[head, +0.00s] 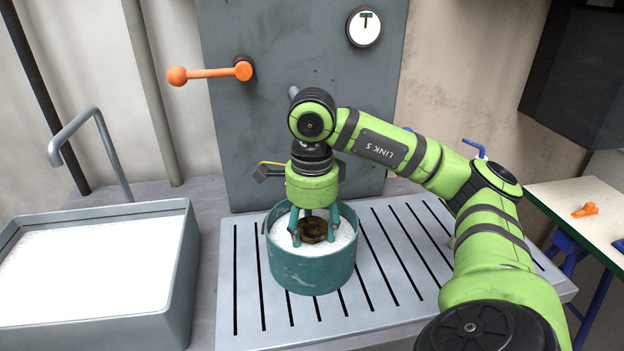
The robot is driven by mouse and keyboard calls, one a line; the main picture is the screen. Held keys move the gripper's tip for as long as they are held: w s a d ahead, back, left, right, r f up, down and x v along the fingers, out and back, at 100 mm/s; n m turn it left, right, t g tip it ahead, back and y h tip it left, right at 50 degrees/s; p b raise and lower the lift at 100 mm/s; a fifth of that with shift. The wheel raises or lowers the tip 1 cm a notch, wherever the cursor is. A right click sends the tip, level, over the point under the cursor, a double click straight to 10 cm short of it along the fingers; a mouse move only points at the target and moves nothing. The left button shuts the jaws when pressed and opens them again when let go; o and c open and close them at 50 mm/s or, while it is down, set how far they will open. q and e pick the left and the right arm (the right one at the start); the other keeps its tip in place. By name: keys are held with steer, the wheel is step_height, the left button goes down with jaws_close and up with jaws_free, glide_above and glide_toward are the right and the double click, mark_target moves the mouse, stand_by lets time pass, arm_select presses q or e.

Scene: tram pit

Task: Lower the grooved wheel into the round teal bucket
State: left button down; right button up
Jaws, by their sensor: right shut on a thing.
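The round teal bucket (312,272) stands on the slotted metal drainboard, with white stuff inside. My right gripper (314,232) points straight down into the bucket, its teal fingers below the rim. It is shut on the grooved wheel (314,230), a dark brown round piece that shows between the fingers. The wheel is inside the bucket's rim, at or just above the white contents; I cannot tell whether it touches them. The fingers hide part of the wheel. My left gripper is not in view.
A grey basin (95,270) filled with white stands at the left, under a bent grey tap (95,125). An orange-knobbed lever (208,73) and a gauge (364,27) are on the grey panel behind. The slotted drainboard (400,245) is clear right of the bucket. A table (580,212) with an orange item stands far right.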

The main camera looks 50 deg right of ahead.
mark_target(312, 247)
steer(key=shift+f+b, duration=1.95)
steer(key=shift+f, duration=0.4)
stand_by(0.7)
steer(key=o, duration=1.5)
steer(key=shift+r, duration=6)
